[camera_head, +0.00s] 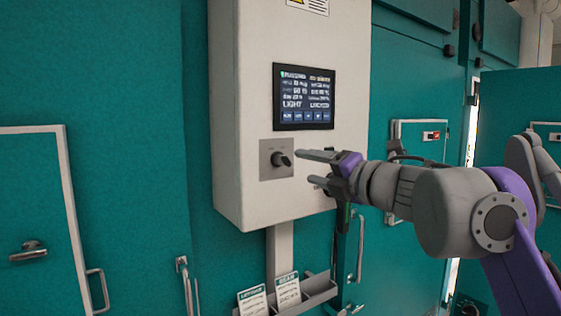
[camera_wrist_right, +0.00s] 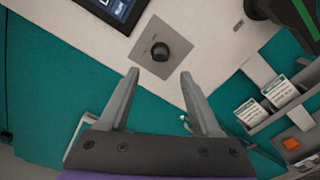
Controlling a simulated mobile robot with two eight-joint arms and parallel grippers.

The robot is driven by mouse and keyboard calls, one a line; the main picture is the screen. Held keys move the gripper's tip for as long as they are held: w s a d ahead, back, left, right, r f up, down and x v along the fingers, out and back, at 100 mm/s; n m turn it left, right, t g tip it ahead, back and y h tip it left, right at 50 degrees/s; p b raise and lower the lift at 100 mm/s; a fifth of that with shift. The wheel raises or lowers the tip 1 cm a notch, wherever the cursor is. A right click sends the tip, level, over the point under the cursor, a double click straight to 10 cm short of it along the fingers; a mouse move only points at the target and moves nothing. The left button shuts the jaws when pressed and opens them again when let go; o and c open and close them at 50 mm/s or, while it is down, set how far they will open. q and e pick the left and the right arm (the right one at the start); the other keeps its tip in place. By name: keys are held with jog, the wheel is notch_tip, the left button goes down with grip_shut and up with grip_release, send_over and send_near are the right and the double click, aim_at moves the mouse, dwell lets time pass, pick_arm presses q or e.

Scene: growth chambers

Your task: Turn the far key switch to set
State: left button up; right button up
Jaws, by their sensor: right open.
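A key switch with a dark knob (camera_head: 282,159) sits on a square grey plate (camera_head: 268,172) on the front of a white control box (camera_head: 240,110), below its screen. The knob also shows in the right wrist view (camera_wrist_right: 160,51), just beyond the fingertips and roughly centred between them. My right gripper (camera_head: 304,167) reaches in from the right, its fingers pointing at the plate. In the wrist view the gripper (camera_wrist_right: 159,74) is open and empty, apart from the knob. The knob's marks are too small to read. My left gripper is not in view.
A lit screen (camera_head: 304,96) is above the switch. A dark thing with a green stripe (camera_wrist_right: 305,18) hangs at the box's side. Below, a grey holder (camera_head: 318,290) carries cards (camera_head: 287,290). Teal chamber walls (camera_head: 110,70) and a handled door (camera_head: 30,200) stand around.

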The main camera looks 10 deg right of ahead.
aim_at(290, 163)
jog(key=p+x, duration=0.1)
jog(key=x, duration=0.8)
jog(key=shift+f, duration=0.1)
grip_shut()
